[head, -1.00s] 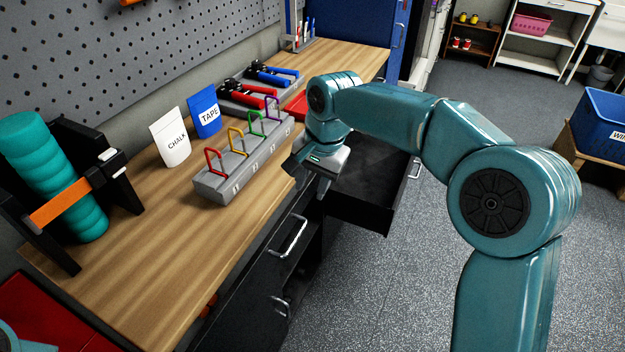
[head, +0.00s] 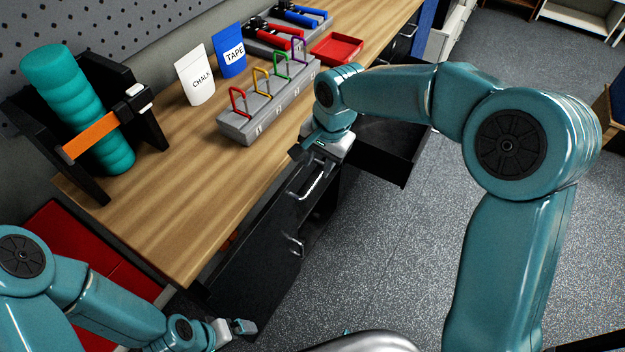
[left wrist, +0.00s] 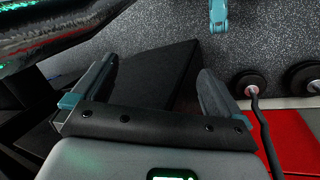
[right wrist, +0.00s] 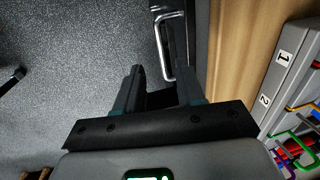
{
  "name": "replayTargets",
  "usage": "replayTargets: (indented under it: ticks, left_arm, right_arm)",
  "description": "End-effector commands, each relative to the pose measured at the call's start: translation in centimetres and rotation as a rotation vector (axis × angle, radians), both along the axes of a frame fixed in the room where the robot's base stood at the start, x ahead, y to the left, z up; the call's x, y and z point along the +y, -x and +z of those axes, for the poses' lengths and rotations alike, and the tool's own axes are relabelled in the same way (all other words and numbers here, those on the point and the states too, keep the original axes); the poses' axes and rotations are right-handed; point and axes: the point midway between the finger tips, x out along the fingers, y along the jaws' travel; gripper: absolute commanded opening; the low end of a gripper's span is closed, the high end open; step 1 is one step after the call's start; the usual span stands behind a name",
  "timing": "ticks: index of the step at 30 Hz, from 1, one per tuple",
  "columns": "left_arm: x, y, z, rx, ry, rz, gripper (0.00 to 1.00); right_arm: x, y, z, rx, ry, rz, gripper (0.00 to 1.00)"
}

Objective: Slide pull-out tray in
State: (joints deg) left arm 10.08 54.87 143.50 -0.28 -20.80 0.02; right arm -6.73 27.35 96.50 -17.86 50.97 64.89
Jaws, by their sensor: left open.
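A black pull-out tray (head: 385,160), like an open drawer, juts from the bench front into the aisle, partly hidden by my right arm. My right gripper (head: 315,152) points down at the bench's front edge, between the tray and a metal handle (head: 318,180). In the right wrist view its fingers (right wrist: 160,85) are apart, with the handle (right wrist: 170,48) just beyond them and a dark surface between. My left gripper (head: 243,328) is low by the near end of the black cabinet. Its fingers (left wrist: 155,85) are wide open, with a black panel (left wrist: 150,70) behind them.
The wooden bench top (head: 185,185) holds a grey rack (head: 265,110) with coloured clips, a chalk pouch (head: 196,78), a tape pouch (head: 230,50), a red tray (head: 337,48) and a teal roller (head: 80,110). A second handle (head: 295,247) is on the cabinet front.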

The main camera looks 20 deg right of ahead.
Motion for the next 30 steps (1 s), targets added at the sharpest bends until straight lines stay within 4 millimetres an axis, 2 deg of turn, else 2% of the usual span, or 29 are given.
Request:
replayTargets:
  ticks: [1, 6, 12, 17, 24, 25, 28, 30]
  left_arm:
    - [0.0, 0.0, 0.0, 0.000, 0.000, 0.000, 1.00]
    - [0.0, 0.0, 0.1, 0.000, 0.000, 0.000, 1.00]
    - [0.0, 0.0, 0.3, 0.000, 0.000, 0.000, 1.00]
    - [0.0, 0.0, 0.3, 0.000, 0.000, 0.000, 1.00]
    - [0.0, 0.0, 0.3, 0.000, 0.000, 0.000, 1.00]
    - [0.0, 0.0, 0.3, 0.000, 0.000, 0.000, 1.00]
    - [0.0, 0.0, 0.3, 0.000, 0.000, 0.000, 1.00]
    - [0.0, 0.0, 0.3, 0.000, 0.000, 0.000, 1.00]
  right_arm:
    - [0.1, 0.0, -1.3, 0.005, 0.000, 0.001, 0.38]
    - [0.6, -0.6, -5.1, 0.006, 0.001, 0.002, 0.38]
    - [1.0, -1.1, -8.0, 0.002, 0.001, 0.001, 0.38]
    - [1.1, -1.2, -9.0, 0.001, -0.001, 0.000, 0.38]
    - [1.1, -1.3, -9.0, -0.001, -0.001, 0.000, 0.38]
    - [1.1, -1.3, -9.0, -0.001, -0.001, 0.000, 0.35]
    - [1.1, -1.3, -9.0, -0.001, -0.001, 0.000, 0.02]
    - [1.1, -1.3, -9.0, -0.001, -0.001, 0.000, 0.00]
